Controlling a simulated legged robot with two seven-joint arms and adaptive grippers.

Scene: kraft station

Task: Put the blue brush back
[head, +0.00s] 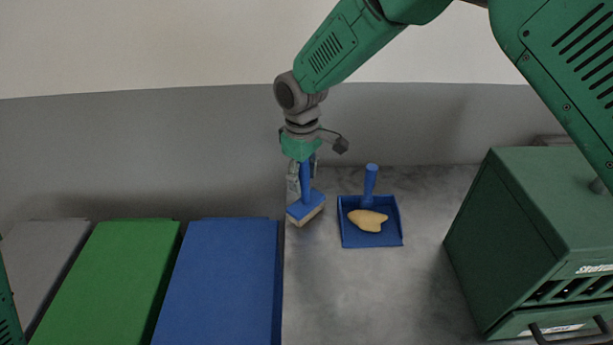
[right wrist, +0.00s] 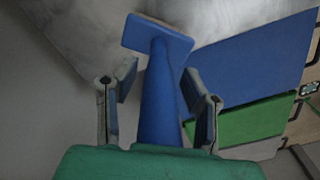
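The blue brush (head: 306,208) is upright and a little tilted, bristles down, near the back of the grey counter, left of the blue dustpan (head: 351,231). I cannot tell whether its bristles touch the counter. My right gripper (head: 303,180) is above it, fingers pointing down on either side of the handle. In the right wrist view the brush handle (right wrist: 161,100) stands between the two fingers of my right gripper (right wrist: 160,98), with narrow gaps visible on both sides. The dustpan holds a tan, irregular piece (head: 367,220). My left gripper is out of view.
Blue (head: 222,285), green (head: 118,280) and grey (head: 42,262) flat-topped bins stand at the left. A dark green cabinet unit (head: 550,200) stands at the right. The grey counter (head: 350,300) is clear in front of the dustpan. A grey wall is close behind.

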